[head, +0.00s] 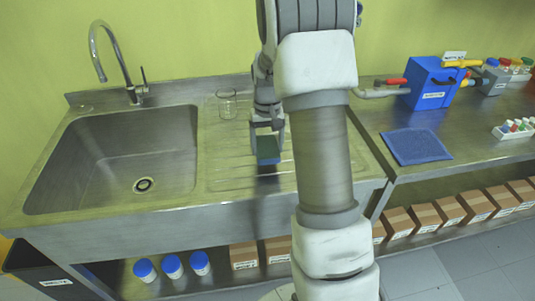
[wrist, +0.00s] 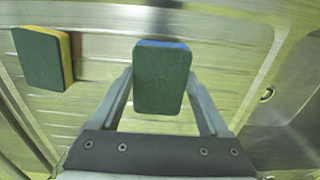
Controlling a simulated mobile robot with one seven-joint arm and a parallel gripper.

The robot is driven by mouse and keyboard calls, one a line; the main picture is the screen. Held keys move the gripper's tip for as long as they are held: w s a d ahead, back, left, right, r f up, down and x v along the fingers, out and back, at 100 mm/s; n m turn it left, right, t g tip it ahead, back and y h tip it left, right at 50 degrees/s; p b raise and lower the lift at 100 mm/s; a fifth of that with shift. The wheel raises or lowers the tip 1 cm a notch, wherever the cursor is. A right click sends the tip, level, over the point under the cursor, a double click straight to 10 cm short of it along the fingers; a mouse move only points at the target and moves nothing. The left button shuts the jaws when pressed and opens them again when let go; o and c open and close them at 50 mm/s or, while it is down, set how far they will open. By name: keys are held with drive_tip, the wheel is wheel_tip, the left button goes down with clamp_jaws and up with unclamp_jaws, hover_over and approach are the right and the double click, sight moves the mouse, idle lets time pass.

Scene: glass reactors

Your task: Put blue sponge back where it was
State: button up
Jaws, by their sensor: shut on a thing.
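The blue sponge shows its dark green scouring face and a thin blue edge in the wrist view (wrist: 162,80). It also shows in the head view (head: 268,152), over the ribbed drainboard (head: 232,175) right of the sink. My gripper (head: 267,135) points down and is shut on the sponge, with one finger on each side of it in the wrist view (wrist: 162,90). Whether the sponge touches the drainboard is hard to tell. A yellow sponge (wrist: 67,55) with a green face is on the drainboard at the left of the wrist view. My arm hides part of the drainboard in the head view.
A glass beaker (head: 227,104) stands at the back of the drainboard, close to my gripper. The sink basin (head: 115,160) with its tap (head: 103,60) is empty at left. A blue mat (head: 416,146) and a blue box (head: 433,84) are on the right bench.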

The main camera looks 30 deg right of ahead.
sight(267, 148)
drive_tip(key=shift+f, duration=1.7)
